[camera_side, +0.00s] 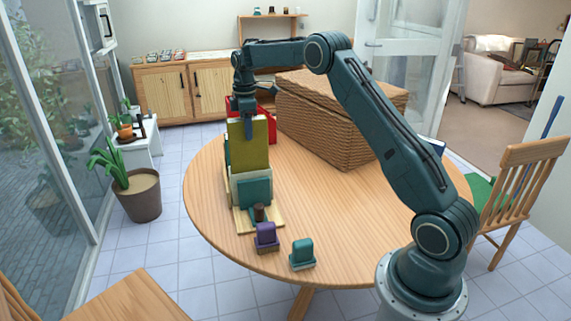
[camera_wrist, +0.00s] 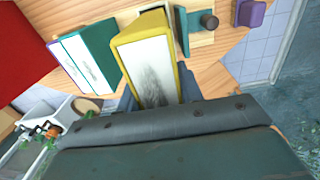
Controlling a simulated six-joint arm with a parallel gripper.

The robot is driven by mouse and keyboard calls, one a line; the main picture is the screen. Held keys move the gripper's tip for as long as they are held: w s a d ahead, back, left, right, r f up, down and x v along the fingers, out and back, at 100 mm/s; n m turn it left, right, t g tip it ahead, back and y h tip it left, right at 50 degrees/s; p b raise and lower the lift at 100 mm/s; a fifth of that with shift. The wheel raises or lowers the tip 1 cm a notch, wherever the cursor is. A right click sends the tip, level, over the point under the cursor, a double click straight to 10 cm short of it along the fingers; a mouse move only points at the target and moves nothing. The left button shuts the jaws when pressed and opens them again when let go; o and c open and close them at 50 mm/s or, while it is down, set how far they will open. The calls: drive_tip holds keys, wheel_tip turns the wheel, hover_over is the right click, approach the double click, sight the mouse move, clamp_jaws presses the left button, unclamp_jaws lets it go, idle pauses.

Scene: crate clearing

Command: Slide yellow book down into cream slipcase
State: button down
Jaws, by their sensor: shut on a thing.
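The yellow book (camera_side: 250,148) stands upright above the table, gripped near its top edge by my gripper (camera_side: 248,126). In the wrist view the yellow book (camera_wrist: 178,62) shows its yellow cover edges around a pale page block. The cream slipcase (camera_side: 236,190) stands on the table directly below the book, partly hidden behind a teal panel. The book's lower edge meets the slipcase's top in the side view; I cannot tell whether it is inside the opening. In the wrist view the book hides most of the slipcase.
A teal panel (camera_side: 256,192) with a brown knob (camera_side: 258,212) stands in front on a wooden base. Purple (camera_side: 266,236) and teal (camera_side: 302,252) blocks sit near the table edge. A wicker crate (camera_side: 325,125) stands behind right.

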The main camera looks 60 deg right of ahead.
sight(249, 152)
drive_tip(key=shift+f, duration=4.1)
drive_tip(key=c, duration=0.8)
unclamp_jaws()
drive_tip(key=shift+c, duration=0.2)
drive_tip(key=shift+f, duration=0.1)
